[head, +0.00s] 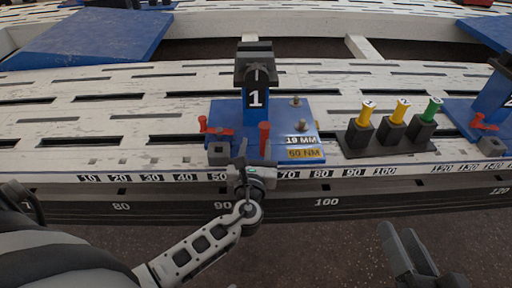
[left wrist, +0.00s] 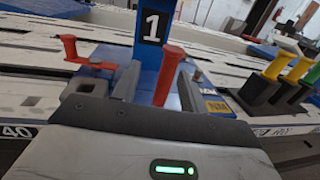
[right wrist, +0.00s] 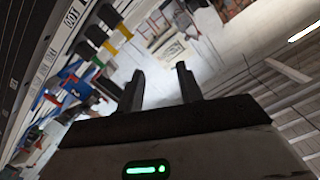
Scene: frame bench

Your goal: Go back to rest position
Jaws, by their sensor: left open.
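My left gripper (head: 241,158) is at the bench's front edge, in front of the blue station marked 1 (head: 255,117). In the left wrist view its two dark fingers (left wrist: 157,88) stand apart, with an upright red handle (left wrist: 168,75) showing between them. I cannot tell whether they touch the handle. In the head view the red handle (head: 264,139) stands just right of the fingertips. My right gripper (head: 408,250) is low at the right, in front of the bench and clear of it. In the right wrist view its fingers (right wrist: 160,86) are apart with nothing between them.
The slatted white bench (head: 100,122) spans the view. A black holder with yellow- and green-handled tools (head: 395,128) stands right of station 1. Another blue station (head: 490,105) is at the far right. Open floor (head: 330,240) lies in front of the bench.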

